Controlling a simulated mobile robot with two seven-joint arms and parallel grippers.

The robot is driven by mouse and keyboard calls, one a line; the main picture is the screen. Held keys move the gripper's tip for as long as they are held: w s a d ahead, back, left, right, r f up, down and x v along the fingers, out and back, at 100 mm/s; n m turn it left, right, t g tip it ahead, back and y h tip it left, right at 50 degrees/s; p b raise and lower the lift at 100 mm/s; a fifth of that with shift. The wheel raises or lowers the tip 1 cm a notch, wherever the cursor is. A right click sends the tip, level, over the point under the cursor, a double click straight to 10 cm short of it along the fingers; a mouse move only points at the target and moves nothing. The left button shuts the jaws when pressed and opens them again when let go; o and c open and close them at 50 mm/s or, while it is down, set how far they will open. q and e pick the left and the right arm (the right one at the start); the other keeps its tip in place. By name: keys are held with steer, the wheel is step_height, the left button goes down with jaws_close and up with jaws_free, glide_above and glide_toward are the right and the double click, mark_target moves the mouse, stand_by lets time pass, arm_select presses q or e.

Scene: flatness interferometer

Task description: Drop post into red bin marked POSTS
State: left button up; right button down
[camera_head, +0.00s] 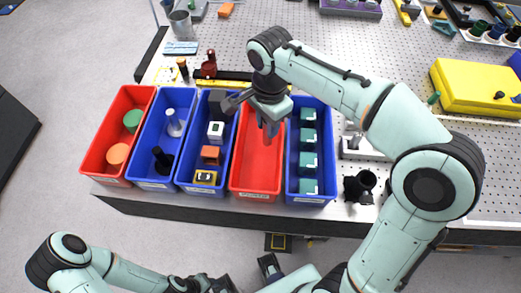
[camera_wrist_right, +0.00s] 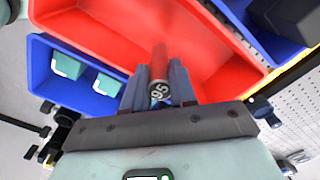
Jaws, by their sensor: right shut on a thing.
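My right gripper (camera_head: 268,126) hangs over the fourth bin from the left, a red bin (camera_head: 258,178). In the right wrist view my right gripper (camera_wrist_right: 160,88) is shut on the post (camera_wrist_right: 159,58), a reddish cylinder with a grey end marked "95". The post points down into the red bin (camera_wrist_right: 110,20), whose visible floor is bare. The bin's front label is too small to read. In the head view the post is mostly hidden by the gripper. My left arm is low at the left, and its gripper's jaws cannot be made out.
Another red bin (camera_head: 90,166) at the far left holds a green and an orange piece. Blue bins (camera_head: 151,179) hold posts and small blocks. The blue bin (camera_head: 291,187) at right holds several teal blocks. A perforated table (camera_head: 330,50) with a yellow case (camera_head: 475,88) lies behind.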

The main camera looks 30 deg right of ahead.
steer(key=c, duration=0.8)
jaws_free()
arm_select(q)
steer(key=r+p, duration=0.1)
steer(key=w+r+p, duration=0.2)
steer(key=r, duration=0.1)
steer(key=shift+r+p, duration=0.1)
steer(key=shift+p, duration=0.25)
arm_select(e)
step_height(320, 180, up, 14)
steer(key=shift+f, duration=0.25)
